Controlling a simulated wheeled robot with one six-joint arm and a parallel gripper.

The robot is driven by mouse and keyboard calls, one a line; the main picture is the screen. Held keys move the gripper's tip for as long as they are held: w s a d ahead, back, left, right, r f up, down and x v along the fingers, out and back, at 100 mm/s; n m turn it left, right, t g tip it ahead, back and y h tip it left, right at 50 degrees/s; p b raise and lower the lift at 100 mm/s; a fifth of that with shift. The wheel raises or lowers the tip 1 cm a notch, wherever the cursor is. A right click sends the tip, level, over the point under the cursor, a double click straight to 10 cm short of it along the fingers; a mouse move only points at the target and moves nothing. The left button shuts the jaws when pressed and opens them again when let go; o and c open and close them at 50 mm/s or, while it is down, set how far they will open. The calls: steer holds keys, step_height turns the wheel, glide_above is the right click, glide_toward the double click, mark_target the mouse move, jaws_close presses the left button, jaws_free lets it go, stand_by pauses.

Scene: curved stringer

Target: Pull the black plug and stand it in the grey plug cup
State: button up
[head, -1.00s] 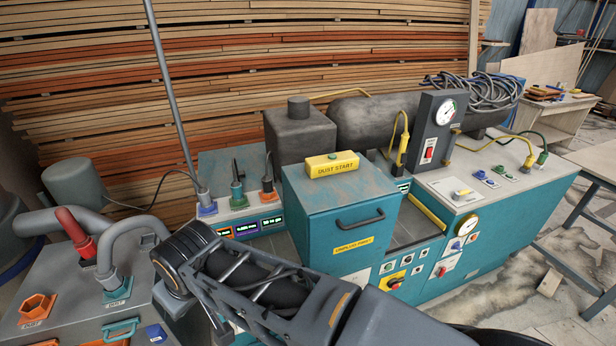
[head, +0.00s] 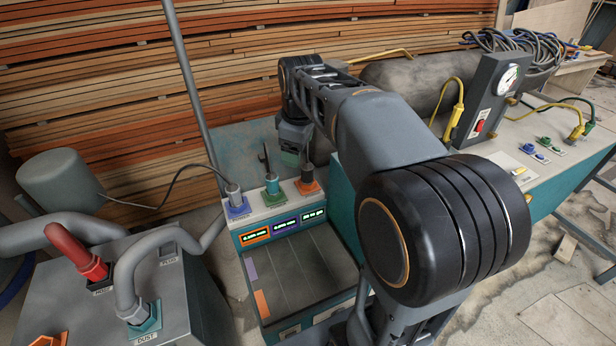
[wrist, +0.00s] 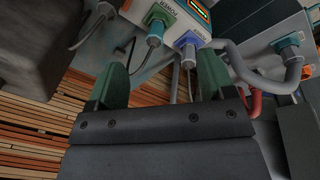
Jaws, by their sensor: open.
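The dark plug (head: 307,180), which I take for the black plug, stands in an orange socket (head: 308,187) on the teal machine's ledge. In the wrist view the dark plug (wrist: 104,12) is cut by the top edge. My gripper (head: 290,157) is above and behind the ledge near the dark plug in the head view. Its green fingers stand apart and empty in the wrist view (wrist: 161,80). A grey fitting (head: 168,246) with a label like "PLUG" on the left cabinet may be the grey cup; a hose partly hides it.
A grey plug (head: 234,194) in a blue socket and a teal plug (head: 272,183) in a green socket stand beside the dark one. A red plug (head: 78,252) and a grey hose (head: 128,290) rise from the left cabinet. A thin pole (head: 192,90) stands behind.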

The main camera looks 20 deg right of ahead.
mark_target(307, 163)
steer(key=w+d+f+n+g+b, duration=0.1)
steer(key=w+d+f+n, duration=0.25)
steer(key=w, duration=0.25)
steer(key=w+d+f+n+g, duration=0.1)
steer(key=w+d+f+n, duration=0.1)
steer(key=w+d+n, duration=0.3)
steer(key=f, duration=0.4)
steer(key=w+f, duration=0.1)
steer(key=f, duration=0.2)
steer(key=shift+a, duration=0.4)
steer(key=shift+w+d+f+p, duration=0.1)
steer(key=shift+f+p, duration=0.2)
steer(key=shift+f, duration=1.35)
steer(key=shift+w+f+p, duration=0.1)
steer(key=shift+f+p, duration=0.15)
steer(key=shift+f, duration=1.4)
steer(key=c, duration=1.1)
